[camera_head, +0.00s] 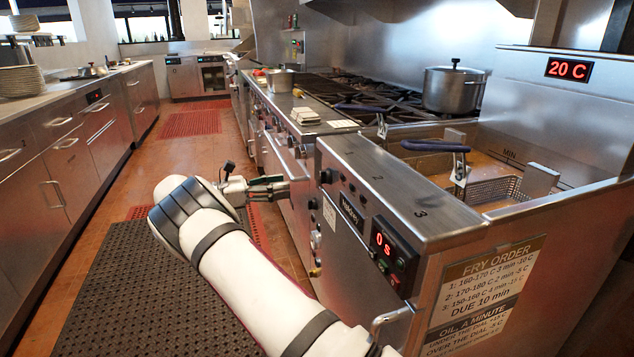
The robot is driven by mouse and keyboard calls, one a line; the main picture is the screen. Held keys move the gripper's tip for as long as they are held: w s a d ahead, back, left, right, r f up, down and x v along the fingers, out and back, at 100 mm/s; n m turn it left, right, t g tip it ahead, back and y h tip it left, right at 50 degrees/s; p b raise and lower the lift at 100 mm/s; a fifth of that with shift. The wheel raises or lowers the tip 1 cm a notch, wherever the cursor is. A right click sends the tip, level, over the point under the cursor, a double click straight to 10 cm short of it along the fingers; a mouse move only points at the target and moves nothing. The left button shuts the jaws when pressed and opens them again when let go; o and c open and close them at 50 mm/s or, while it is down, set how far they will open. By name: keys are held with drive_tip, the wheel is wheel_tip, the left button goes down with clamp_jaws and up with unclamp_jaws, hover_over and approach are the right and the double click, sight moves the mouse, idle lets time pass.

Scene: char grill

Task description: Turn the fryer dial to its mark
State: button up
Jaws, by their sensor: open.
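The fryer (425,209) stands at right with a steel front panel. A dark round knob (325,177) sits at the panel's far end and looks like the dial; its mark is too small to make out. My gripper (283,189) is open and empty, seen from behind, just left of this knob. Its fingers point right toward the panel, and I cannot tell whether they touch it. A red display (567,69) above the fryer reads 20 C. A timer (392,256) on the front reads 0 s.
Baskets with dark handles (434,146) hang over the fryer well. A fry order sign (490,290) is on its near side. A range with a pot (454,88) stands behind. The aisle with a dark mat (150,290) is clear left of my arm.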

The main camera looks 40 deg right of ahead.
sight(325, 177)
drive_tip(key=b+x, duration=0.1)
drive_tip(key=x, duration=1)
drive_tip(key=shift+d+b, duration=0.15)
drive_tip(key=shift+b, duration=0.15)
drive_tip(key=c, duration=1.2)
